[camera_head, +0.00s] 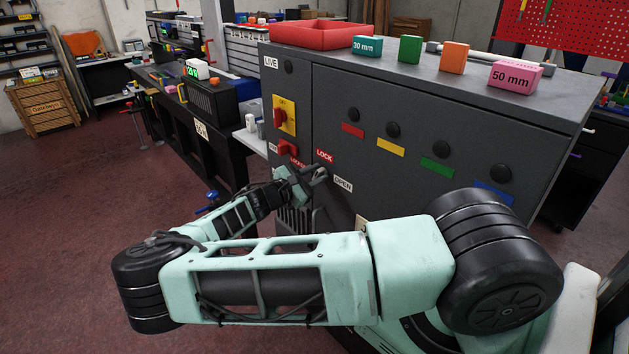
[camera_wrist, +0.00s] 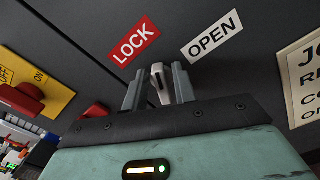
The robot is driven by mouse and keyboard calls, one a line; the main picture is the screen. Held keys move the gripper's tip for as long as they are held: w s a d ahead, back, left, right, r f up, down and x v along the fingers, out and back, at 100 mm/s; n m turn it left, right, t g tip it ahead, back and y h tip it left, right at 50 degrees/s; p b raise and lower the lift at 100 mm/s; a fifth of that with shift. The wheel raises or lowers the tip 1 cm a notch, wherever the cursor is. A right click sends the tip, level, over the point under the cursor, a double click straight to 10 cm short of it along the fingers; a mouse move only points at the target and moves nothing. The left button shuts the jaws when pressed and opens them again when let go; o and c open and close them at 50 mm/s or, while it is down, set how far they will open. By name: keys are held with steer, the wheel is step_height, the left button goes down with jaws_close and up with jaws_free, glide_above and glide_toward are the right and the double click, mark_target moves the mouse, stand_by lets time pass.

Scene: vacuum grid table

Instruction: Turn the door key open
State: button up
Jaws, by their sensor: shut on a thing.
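The door key (camera_wrist: 158,72) is a small metal piece on the dark grey cabinet door, seen in the wrist view between the two fingers. My gripper (camera_wrist: 160,88) is shut on it, one finger on each side. The key's lower part is hidden by the gripper body. A red LOCK label (camera_wrist: 134,41) is up and left of the key, and a white OPEN label (camera_wrist: 212,36) is up and right. In the head view my gripper (camera_head: 322,173) reaches the cabinet door (camera_head: 400,110) just below the LOCK label; the key itself cannot be made out there.
A red rotary switch on a yellow plate (camera_head: 284,116) and a second red knob (camera_head: 287,147) are left of the key. A red tray (camera_head: 320,35) and several coloured blocks stand on the cabinet top. Open floor (camera_head: 70,220) lies to the left.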

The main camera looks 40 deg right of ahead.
steer(key=m+b, duration=0.2)
steer(key=m, duration=0.1)
steer(key=f+m+b, duration=0.1)
steer(key=m+b, duration=0.2)
steer(key=m, duration=0.1)
steer(key=m+b, duration=0.3)
steer(key=m, duration=0.1)
steer(key=shift+s+f, duration=0.15)
steer(key=shift+s, duration=0.15)
steer(key=shift+m, duration=0.3)
steer(key=o, duration=0.6)
steer(key=shift+o, duration=0.2)
steer(key=w+a+b, duration=0.1)
steer(key=a+b, duration=0.2)
steer(key=a, duration=1.4)
steer(key=shift+a, duration=0.25)
